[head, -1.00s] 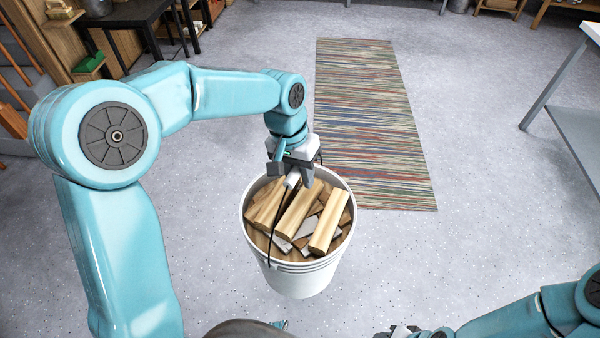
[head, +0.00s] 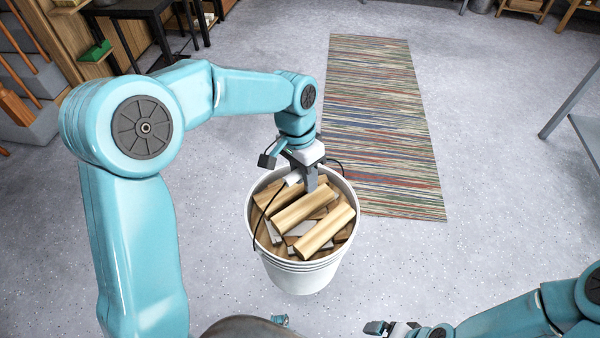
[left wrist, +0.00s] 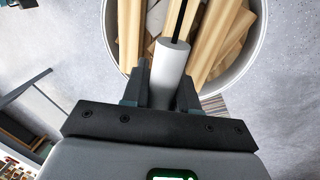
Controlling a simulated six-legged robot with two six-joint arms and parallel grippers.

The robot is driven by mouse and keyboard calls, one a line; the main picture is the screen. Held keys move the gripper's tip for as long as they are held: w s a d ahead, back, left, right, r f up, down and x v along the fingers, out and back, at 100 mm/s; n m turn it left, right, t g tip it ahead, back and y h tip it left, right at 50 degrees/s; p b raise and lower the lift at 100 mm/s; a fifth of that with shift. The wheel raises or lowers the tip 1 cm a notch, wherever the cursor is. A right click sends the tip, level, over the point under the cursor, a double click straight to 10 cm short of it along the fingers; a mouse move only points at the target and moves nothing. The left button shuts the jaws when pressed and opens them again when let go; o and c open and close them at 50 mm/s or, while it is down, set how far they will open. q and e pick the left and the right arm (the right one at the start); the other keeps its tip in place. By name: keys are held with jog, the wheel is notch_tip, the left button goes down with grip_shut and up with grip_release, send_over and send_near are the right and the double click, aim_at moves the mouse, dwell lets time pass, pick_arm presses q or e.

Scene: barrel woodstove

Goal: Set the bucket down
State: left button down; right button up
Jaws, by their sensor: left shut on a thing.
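The white bucket (head: 302,275) is in the middle of the head view, filled with split firewood (head: 305,212). A thin dark wire handle rises from its rim to a white grip. My left gripper (head: 301,181) is above the bucket, shut on that white handle grip (left wrist: 169,70), which lies between its fingers in the left wrist view. The bucket looks upright. I cannot tell whether its base touches the floor. My right gripper (head: 390,328) shows at the bottom edge, apart from the bucket, its jaws unclear.
A striped rug (head: 385,125) lies on the grey speckled floor (head: 480,250) behind the bucket. A dark table (head: 140,10) stands at the back left. A metal-legged table (head: 575,100) is at the right edge.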

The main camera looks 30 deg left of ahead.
aim_at(313, 212)
pick_arm(q)
jog(key=f+m+b, duration=0.3)
jog(key=f, duration=0.2)
jog(key=d+f+m+g+y+b, duration=0.1)
jog(key=f+m+b, duration=0.2)
jog(key=f+m, duration=0.1)
jog(key=d+f+m+b, duration=0.1)
jog(key=f+m+b, duration=0.2)
jog(key=f, duration=0.3)
jog(key=shift+w+d+m+y+b, duration=0.1)
jog(key=shift+w+m+y+b, duration=0.2)
jog(key=shift+w+b, duration=0.1)
notch_tip(313, 212, down, 19)
jog(key=d+m+y+b, duration=0.1)
jog(key=d+m+b, duration=0.1)
jog(key=m+b, duration=0.9)
jog(key=b, duration=0.4)
jog(key=shift+w+f+y+b, duration=0.15)
jog(key=shift+w+y+b, duration=0.15)
jog(key=shift+y, duration=0.1)
jog(key=shift+a+p, duration=0.3)
jog(key=shift+p, duration=0.05)
jog(key=shift+f+b, duration=0.3)
jog(key=shift+f, duration=0.45)
